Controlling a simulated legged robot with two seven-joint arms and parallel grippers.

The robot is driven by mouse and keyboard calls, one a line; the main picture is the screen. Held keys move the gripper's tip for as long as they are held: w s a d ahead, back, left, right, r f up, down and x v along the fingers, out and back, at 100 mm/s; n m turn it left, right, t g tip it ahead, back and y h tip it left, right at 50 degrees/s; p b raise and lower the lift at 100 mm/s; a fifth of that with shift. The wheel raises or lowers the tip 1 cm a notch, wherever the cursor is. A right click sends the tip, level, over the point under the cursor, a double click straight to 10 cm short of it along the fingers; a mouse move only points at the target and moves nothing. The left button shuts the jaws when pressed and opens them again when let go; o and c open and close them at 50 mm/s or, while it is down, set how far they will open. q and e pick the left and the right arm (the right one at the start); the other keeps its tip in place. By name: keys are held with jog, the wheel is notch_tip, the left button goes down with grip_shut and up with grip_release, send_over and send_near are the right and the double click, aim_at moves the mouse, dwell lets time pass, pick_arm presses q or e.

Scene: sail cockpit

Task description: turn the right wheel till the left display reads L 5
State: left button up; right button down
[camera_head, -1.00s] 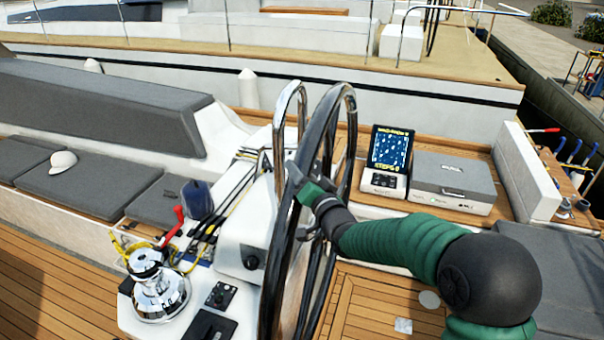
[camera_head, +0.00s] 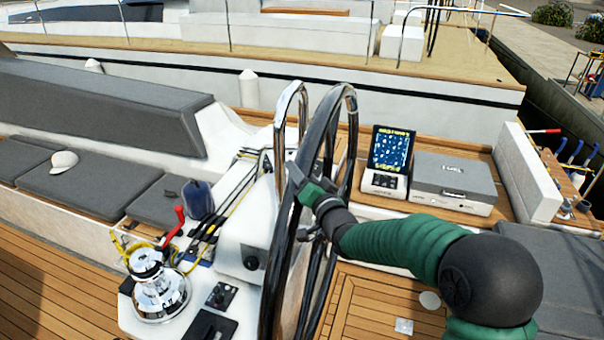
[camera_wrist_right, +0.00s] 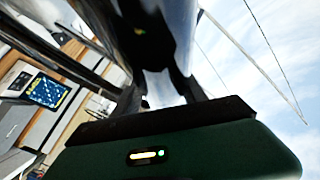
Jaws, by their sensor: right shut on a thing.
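The black steering wheel (camera_head: 277,262) stands edge-on in the middle of the head view, with a chrome rail beside it. My right gripper (camera_head: 302,185) is shut on the wheel's rim at its upper near side. The right wrist view shows the dark rim (camera_wrist_right: 158,45) between its fingers. A display (camera_head: 390,148) with a blue screen and yellow text stands upright behind and right of the wheel; its text is too small to read. It also shows at the left of the right wrist view (camera_wrist_right: 45,92). My left gripper is not in view.
A chrome winch (camera_head: 158,290) with yellow rope and a red-handled lever stand left of the wheel. A grey-lidded case (camera_head: 453,185) sits right of the display. Grey cushions (camera_head: 90,185) with a white cap line the left. Wooden deck is clear at lower left.

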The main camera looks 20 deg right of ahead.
jog(key=shift+r, duration=0.3)
jog(key=c, duration=0.9)
grip_release()
jog(key=shift+o, duration=1)
jog(key=shift+s, duration=0.1)
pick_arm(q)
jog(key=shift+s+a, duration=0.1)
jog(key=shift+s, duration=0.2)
pick_arm(e)
jog(key=shift+s+a, duration=0.15)
jog(key=shift+s+f, duration=0.1)
jog(key=shift+f, duration=0.05)
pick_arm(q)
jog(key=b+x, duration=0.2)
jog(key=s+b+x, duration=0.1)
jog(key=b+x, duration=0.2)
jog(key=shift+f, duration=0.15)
pick_arm(e)
jog(key=s+d, duration=0.2)
jog(key=s, duration=1.4)
jog(key=shift+s, duration=0.25)
